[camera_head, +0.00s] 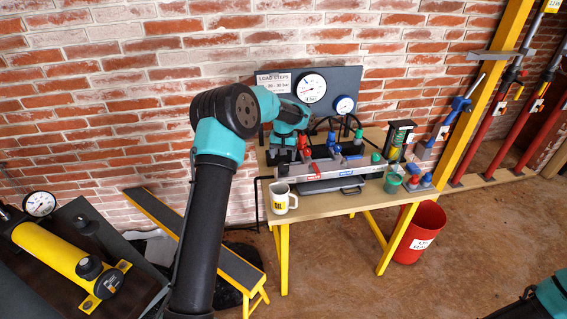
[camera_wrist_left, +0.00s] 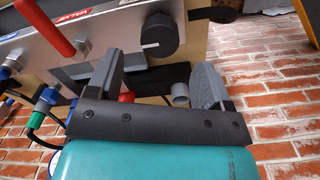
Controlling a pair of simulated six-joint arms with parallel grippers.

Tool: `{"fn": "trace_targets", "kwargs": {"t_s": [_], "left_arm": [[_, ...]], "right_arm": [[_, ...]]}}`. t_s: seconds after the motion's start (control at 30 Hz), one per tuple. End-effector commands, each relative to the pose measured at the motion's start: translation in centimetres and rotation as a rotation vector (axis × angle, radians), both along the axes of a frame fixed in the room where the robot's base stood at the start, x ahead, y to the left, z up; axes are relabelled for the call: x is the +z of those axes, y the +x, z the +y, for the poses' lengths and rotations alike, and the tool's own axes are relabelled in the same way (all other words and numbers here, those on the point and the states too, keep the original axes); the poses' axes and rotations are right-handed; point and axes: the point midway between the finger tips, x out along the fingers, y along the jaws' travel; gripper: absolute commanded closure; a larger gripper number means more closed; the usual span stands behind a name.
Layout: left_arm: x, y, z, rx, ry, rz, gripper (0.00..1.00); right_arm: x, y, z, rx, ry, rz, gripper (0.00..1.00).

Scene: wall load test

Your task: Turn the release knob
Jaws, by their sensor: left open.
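In the left wrist view a black round knob (camera_wrist_left: 160,35) with a white mark sits on the pale face of a manifold (camera_wrist_left: 112,35), near a red lever (camera_wrist_left: 45,25). My left gripper (camera_wrist_left: 157,72) is open, its two grey fingers apart and pointing toward the knob. The knob lies beyond the fingertips, with no contact to be seen. In the head view my left gripper (camera_head: 281,156) is at the left end of the manifold (camera_head: 335,167) on the table; the knob cannot be made out there. My right gripper does not show.
A mug (camera_head: 281,199) stands at the table's (camera_head: 318,204) front left, close below my left gripper. Gauges (camera_head: 311,87) are on a dark panel behind. A red bin (camera_head: 420,232) stands beneath.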

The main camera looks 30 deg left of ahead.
Motion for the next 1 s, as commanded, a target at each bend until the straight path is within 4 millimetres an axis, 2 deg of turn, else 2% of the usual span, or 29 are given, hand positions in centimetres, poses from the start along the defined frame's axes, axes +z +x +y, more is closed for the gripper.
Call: {"fn": "trace_targets", "kwargs": {"t_s": [0.1,0.5,0.7,1.0], "left_arm": [[2.5,0.1,0.0,0.0,0.001,-0.003,0.26],[9.8,0.1,0.0,0.0,0.001,-0.003,0.26],[11.5,0.0,0.0,0.001,0.0,-0.001,0.26],[11.7,0.0,0.0,0.001,0.0,0.0,0.26]], "right_arm": [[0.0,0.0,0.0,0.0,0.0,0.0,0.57],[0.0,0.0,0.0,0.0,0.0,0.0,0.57],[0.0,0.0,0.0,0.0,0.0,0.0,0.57],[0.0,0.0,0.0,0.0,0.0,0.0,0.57]]}}
